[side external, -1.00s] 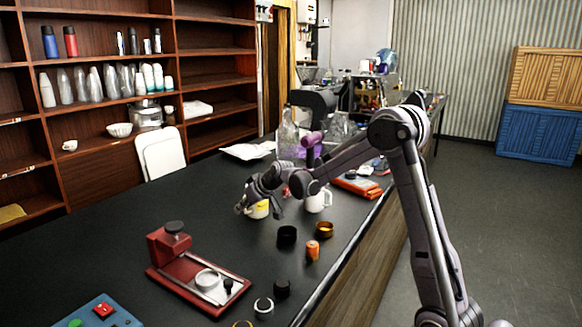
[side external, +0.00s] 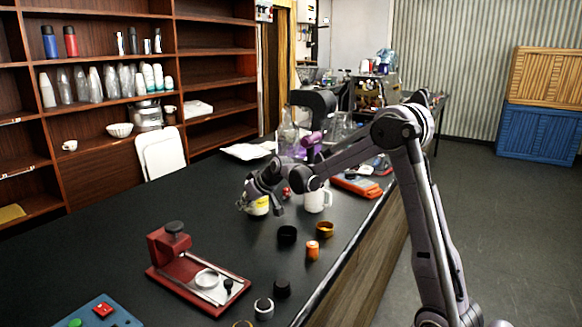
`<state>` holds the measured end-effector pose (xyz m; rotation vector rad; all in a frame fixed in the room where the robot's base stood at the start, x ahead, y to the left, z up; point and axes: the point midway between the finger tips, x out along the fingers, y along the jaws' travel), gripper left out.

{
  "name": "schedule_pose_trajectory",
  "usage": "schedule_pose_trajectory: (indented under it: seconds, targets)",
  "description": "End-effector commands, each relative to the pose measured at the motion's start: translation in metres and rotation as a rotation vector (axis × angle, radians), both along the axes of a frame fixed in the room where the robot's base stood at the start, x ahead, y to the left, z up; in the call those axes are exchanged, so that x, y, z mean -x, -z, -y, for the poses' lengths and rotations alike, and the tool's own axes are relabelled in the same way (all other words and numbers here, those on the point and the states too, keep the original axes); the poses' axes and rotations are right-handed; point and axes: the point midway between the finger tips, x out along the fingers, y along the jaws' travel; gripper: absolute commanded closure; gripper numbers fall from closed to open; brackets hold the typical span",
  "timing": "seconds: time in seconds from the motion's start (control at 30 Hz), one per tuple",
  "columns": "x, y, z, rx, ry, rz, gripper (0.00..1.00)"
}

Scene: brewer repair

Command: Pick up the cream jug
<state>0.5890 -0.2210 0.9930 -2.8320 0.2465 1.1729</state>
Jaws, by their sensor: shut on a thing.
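My gripper (side external: 259,205) is over the black counter, its fingers on either side of a small cream and yellow vessel, which I take to be the cream jug (side external: 259,207). My gripper is shut on it. The fingers hide part of the jug, and I cannot tell whether its base touches the counter.
A red press-like device (side external: 195,270) is at front left. Glass bottles (side external: 288,135) stand behind. The counter's left middle is clear.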

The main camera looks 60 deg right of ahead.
Motion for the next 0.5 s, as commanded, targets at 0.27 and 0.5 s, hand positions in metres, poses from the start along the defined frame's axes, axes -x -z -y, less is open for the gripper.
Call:
schedule_pose_trajectory:
  seconds: [0.27,0.5]
  targets:
    - [0.0,-0.026,0.0,0.001,-0.001,0.001,1.0]
    - [0.017,-0.042,0.014,0.001,0.002,0.0,1.0]
